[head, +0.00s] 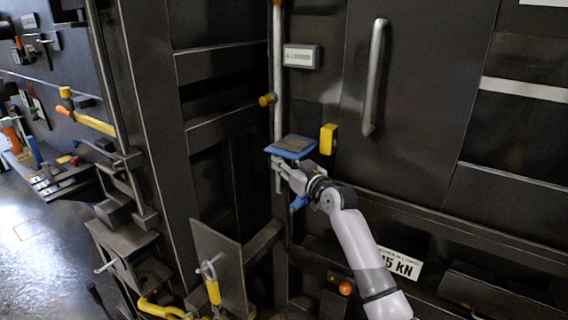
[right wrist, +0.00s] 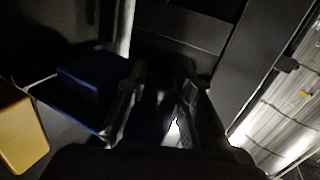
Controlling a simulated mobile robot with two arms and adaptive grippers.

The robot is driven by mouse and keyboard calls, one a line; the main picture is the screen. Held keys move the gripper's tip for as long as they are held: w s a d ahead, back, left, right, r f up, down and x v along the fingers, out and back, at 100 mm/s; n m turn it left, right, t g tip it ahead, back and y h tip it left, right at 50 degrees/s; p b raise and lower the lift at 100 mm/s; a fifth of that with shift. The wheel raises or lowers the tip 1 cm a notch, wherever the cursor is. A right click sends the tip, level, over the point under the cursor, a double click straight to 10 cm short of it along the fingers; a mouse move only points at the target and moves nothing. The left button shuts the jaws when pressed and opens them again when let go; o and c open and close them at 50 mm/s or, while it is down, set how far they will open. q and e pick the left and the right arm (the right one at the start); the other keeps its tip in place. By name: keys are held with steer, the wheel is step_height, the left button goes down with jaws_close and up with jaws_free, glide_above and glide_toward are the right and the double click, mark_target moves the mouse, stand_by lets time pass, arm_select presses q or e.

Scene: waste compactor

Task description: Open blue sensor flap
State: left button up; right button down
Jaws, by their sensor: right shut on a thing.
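The blue sensor flap (head: 291,146) is a blue-edged plate with a dark middle. It stands out nearly level from the dark machine front, beside a vertical pipe. In the right wrist view the blue flap (right wrist: 92,82) is at the left, close to one finger. My right gripper (head: 281,170) is just below the flap's front left edge and is shut on it; the contact itself is dark and partly hidden. Its fingers also show in the right wrist view (right wrist: 160,115). My left gripper is not in view.
A yellow block (head: 328,139) sits just right of the flap; a vertical pipe (head: 277,70) runs behind it. A long door handle (head: 374,78) is to the upper right.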

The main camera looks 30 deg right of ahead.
mark_target(283, 151)
step_height(283, 151, up, 2)
steer(key=m+p, duration=0.1)
steer(key=p, duration=0.3)
steer(key=shift+s+a+r+g, duration=0.1)
steer(key=shift+r+g, duration=0.1)
steer(key=shift+g, duration=0.1)
steer(key=shift+r, duration=0.5)
steer(key=c, duration=1.8)
jaws_free()
steer(key=shift+o, duration=0.5)
steer(key=shift+a, duration=0.1)
